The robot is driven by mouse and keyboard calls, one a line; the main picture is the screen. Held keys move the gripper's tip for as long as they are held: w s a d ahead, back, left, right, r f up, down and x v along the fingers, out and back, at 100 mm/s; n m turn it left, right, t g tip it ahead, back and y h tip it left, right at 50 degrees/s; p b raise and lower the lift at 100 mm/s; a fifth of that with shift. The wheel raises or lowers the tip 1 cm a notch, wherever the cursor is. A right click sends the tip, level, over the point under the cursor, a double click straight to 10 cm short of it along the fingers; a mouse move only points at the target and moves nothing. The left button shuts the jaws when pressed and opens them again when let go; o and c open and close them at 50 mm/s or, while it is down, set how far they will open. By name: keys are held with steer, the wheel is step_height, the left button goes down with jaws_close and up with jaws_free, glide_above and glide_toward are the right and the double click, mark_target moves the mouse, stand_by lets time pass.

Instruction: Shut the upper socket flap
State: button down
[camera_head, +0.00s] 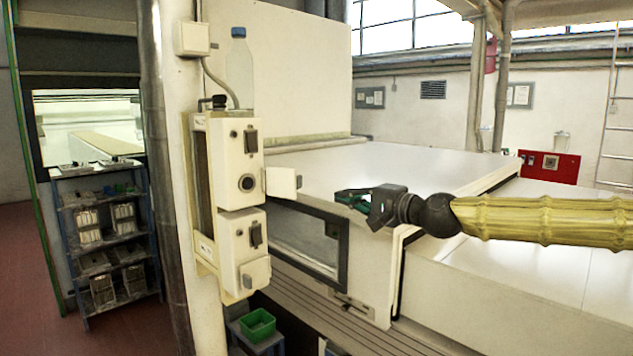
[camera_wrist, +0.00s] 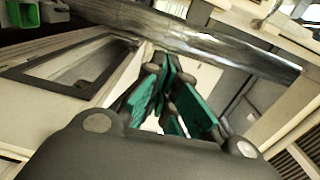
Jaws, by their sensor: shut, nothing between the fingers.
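The upper socket box (camera_head: 238,160) is cream, with a dark switch and a round socket, on the side of a pillar. Its small pale flap (camera_head: 283,182) stands open, sticking out to the right of the socket. The lower socket box (camera_head: 244,245) is just beneath; its socket face is covered by a cream part with a grey catch. My gripper (camera_head: 345,198) is shut and empty, to the right of the flap and apart from it. Its green fingers (camera_wrist: 170,65) come together in the wrist view, where I cannot surely make out the flap.
The pillar (camera_head: 180,200) carries the boxes. A plastic bottle (camera_head: 239,70) with a blue cap stands above them. The white tunnel casing (camera_head: 370,165) with a dark-framed window (camera_head: 305,240) lies behind my gripper. A shelf rack (camera_head: 108,240) stands at left, a green crate (camera_head: 257,325) below.

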mark_target(284, 181)
steer(key=w+a+r+p, duration=0.3)
steer(key=w+a+p, duration=0.2)
steer(key=w+a, duration=0.15)
steer(key=shift+s+a+r+t+p, duration=0.1)
steer(key=shift+s+a+p, duration=0.1)
steer(key=shift+s+p, duration=0.3)
steer(key=shift+s+a+f+t+p, duration=0.1)
steer(key=shift+s+a+p, duration=0.2)
steer(key=shift+s, duration=0.25)
steer(key=shift+s+a+r+t+p, duration=0.1)
steer(key=shift+s+a+p, duration=0.05)
steer(key=shift+s+p, duration=0.35)
steer(key=shift+s, duration=0.1)
steer(key=shift+s+m+t+h+b, duration=0.3)
steer(key=shift+m+b, duration=0.05)
steer(key=shift+m, duration=0.05)
